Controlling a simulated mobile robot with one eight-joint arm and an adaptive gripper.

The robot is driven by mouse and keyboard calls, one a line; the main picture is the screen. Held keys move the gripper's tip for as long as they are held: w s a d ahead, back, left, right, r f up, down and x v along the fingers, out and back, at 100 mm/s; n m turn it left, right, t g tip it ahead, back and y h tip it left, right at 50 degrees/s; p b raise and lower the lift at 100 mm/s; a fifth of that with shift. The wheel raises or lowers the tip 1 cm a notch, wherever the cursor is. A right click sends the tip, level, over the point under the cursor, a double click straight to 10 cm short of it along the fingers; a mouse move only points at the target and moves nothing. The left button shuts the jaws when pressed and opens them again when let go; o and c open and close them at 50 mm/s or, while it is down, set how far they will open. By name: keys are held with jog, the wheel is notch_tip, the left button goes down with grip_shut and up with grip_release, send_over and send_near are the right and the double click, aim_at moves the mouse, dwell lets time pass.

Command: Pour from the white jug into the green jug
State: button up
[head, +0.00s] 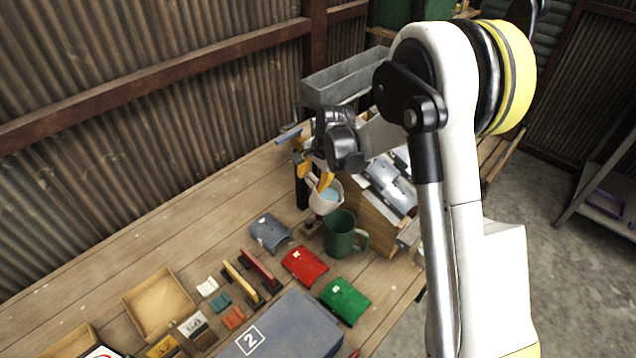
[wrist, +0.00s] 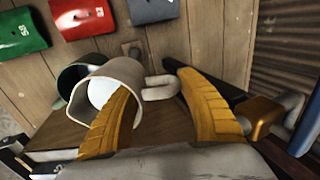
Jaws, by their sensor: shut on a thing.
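The white jug (head: 322,206) is held in my gripper (head: 319,182), above and just behind the green jug (head: 342,240) in the head view. Pale blue contents show inside the white jug's mouth; its exact tilt is hard to tell, and I see no stream. In the wrist view the white jug (wrist: 128,78) lies between my yellow fingers (wrist: 160,110), its looped handle pointing right. The green jug (wrist: 66,80) is partly hidden behind it there. In the head view the green jug stands upright on the table with its handle to the right.
A wooden box (head: 372,222) with grey plates stands right beside the green jug. Grey (head: 270,232), red (head: 304,265) and green (head: 345,300) curved pieces lie in front. A grey metal trough (head: 340,85) is behind.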

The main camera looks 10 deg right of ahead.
aim_at(313, 176)
jog(key=shift+r, duration=0.15)
jog(key=shift+d, duration=0.1)
jog(key=shift+a, duration=0.2)
jog(key=shift+r+t+y+b, duration=0.35)
jog(key=shift+t+y, duration=0.15)
jog(key=shift+t, duration=0.1)
jog(key=shift+s+d+r+t+y+b, duration=0.1)
jog(key=shift+d+r+t+y+b, duration=0.05)
jog(key=shift+r+t+y+b, duration=0.3)
jog(key=shift+s+d+r+t+y+b, duration=0.1)
jog(key=shift+s+r+t+y+b, duration=0.15)
jog(key=shift+t+b, duration=0.3)
jog(key=shift+s+d+r+t+y+b, duration=0.15)
jog(key=shift+t+y+b, duration=0.15)
jog(key=shift+t+b, duration=0.25)
dwell(0.7)
jog(key=shift+s+d+r+t+y+b, duration=0.2)
jog(key=shift+t+y+b, duration=0.25)
jog(key=shift+b, duration=0.4)
jog(key=shift+s+d+r+t+y+b, duration=0.2)
jog(key=shift+t+b, duration=0.3)
jog(key=shift+b, duration=0.35)
dwell(0.3)
jog(key=shift+s+d+f+t+y+b, duration=0.15)
jog(key=shift+s+t+y+b, duration=0.25)
jog(key=shift+b, duration=0.7)
jog(key=shift+s+d+t+y+b, duration=0.15)
jog(key=shift+t+y+b, duration=0.35)
jog(key=shift+b, duration=0.55)
dwell(0.5)
